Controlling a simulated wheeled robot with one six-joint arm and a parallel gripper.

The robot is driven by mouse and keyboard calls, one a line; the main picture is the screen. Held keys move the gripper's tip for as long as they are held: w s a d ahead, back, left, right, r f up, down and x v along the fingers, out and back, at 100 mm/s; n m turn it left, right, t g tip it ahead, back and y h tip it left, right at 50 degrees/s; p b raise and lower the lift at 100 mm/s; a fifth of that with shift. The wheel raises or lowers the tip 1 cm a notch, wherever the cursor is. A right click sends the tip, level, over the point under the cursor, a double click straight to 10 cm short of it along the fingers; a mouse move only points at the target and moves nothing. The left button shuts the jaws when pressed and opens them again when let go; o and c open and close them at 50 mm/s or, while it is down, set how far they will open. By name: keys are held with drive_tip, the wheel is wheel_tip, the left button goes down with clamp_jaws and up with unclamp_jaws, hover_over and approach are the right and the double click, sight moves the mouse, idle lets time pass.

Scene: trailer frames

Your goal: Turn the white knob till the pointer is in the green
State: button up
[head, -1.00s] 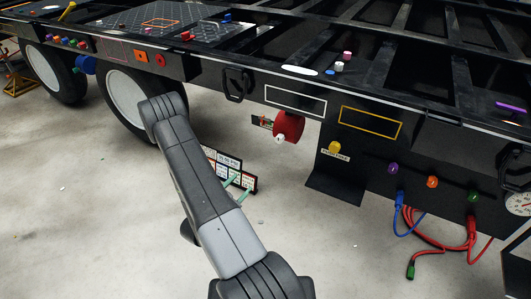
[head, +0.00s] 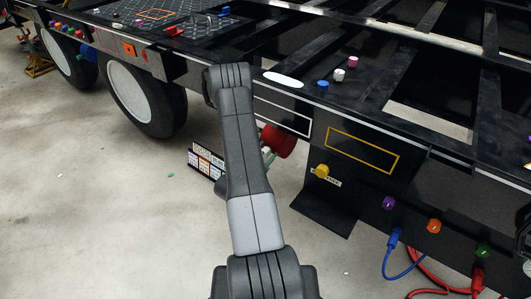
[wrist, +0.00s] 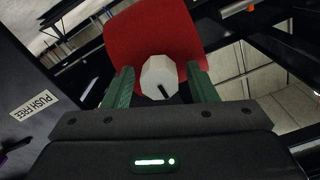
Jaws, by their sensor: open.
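The white knob (wrist: 160,76) is faceted with a dark mark on its face. It sits in front of a red drum (wrist: 150,32) in the wrist view. My gripper (wrist: 160,70) is open, with one green finger on each side of the knob. I cannot tell whether either finger touches it. In the head view the red drum (head: 279,140) hangs under the trailer frame, and my arm hides most of my gripper. A pale round dial (head: 527,267) is cut off at the right edge; its pointer and any green zone cannot be read.
A "PUSH FREE" label (wrist: 34,104) is on a dark panel at left in the wrist view. A yellow knob (head: 322,171), purple knob (head: 388,203) and orange knob (head: 434,226) line the lower panel. Blue cable (head: 404,266) hangs there. Another white knob (head: 339,75) stands on the frame.

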drive_tip(key=c, duration=1)
